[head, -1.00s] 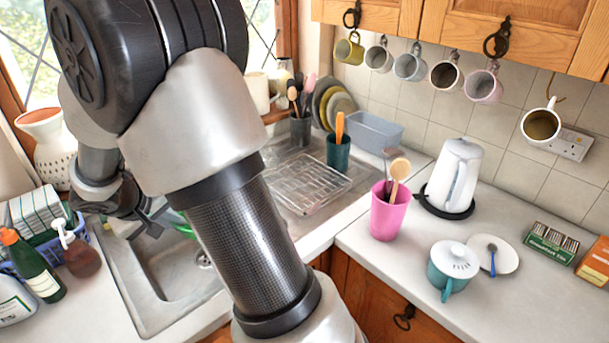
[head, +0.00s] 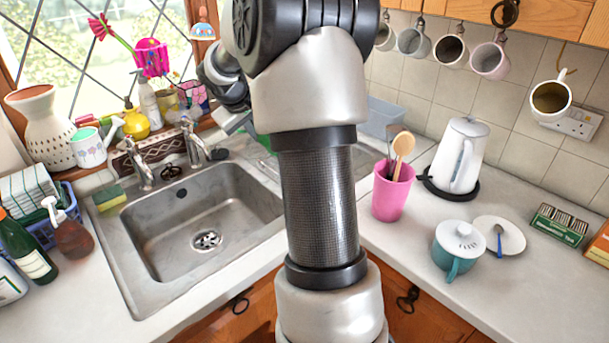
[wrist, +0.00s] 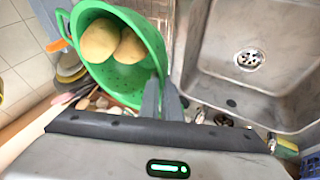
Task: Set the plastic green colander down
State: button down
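The green plastic colander (wrist: 119,80) shows in the wrist view with two round yellowish-brown things (wrist: 116,42), perhaps potatoes, inside. My gripper (wrist: 163,98) is shut on its near rim, with one finger on each side of the wall. In the head view only a small green part of the colander (head: 265,142) shows behind my arm, over the draining-board side of the sink. My gripper (head: 238,122) is partly seen there. Whether the colander touches the surface below cannot be told.
The empty sink basin (head: 208,215) is left of my arm, with taps (head: 192,140) behind it. A pink cup of utensils (head: 392,190), a white kettle (head: 457,155) and a teal lidded pot (head: 457,248) stand on the right counter. Mugs hang above.

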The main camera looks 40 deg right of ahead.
jog(key=d+f+b, duration=0.1)
jog(key=d, duration=0.1)
jog(key=s+d+f+b, duration=0.1)
jog(key=d, duration=0.2)
jog(key=d+f+b, duration=0.1)
jog(key=d+b, duration=0.1)
jog(key=d, duration=0.1)
jog(key=shift+s+d+f, duration=0.25)
jog(key=shift+s, duration=0.15)
jog(key=shift+s+d+f, duration=0.1)
jog(key=shift+d+f, duration=0.1)
jog(key=shift+d, duration=0.1)
notch_tip(320, 180, down, 10)
jog(key=b, duration=0.2)
jog(key=shift+d+r+b, duration=0.1)
jog(key=shift+r+b, duration=0.1)
jog(key=shift+b, duration=0.1)
jog(key=c, duration=2)
grip_release()
jog(key=p+v, duration=0.2)
jog(key=v, duration=1)
